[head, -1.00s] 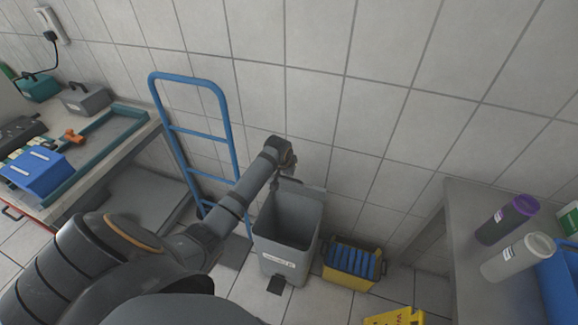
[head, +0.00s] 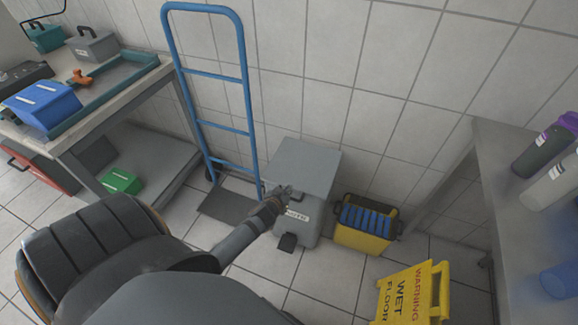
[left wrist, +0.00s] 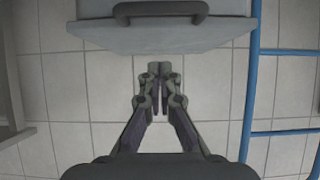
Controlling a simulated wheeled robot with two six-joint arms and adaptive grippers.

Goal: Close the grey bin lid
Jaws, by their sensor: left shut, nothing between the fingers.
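The grey bin (head: 297,229) stands on the floor against the tiled wall, with a label on its front and a dark pedal at its foot. Its grey lid (head: 306,164) lies down over the opening, and the inside is hidden. I cannot tell whether a small gap is left at the front. The lid with its dark handle (left wrist: 160,11) fills the top of the left wrist view. My left gripper (head: 284,191) is shut and empty at the lid's front edge; in the left wrist view its fingertips (left wrist: 158,68) appear apart from the lid. My right gripper is not in view.
A blue hand truck (head: 247,100) leans on the wall left of the bin. A yellow caddy (head: 362,238) stands close on the right. A yellow wet-floor sign (head: 405,293) is in front of it. Benches stand at both sides.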

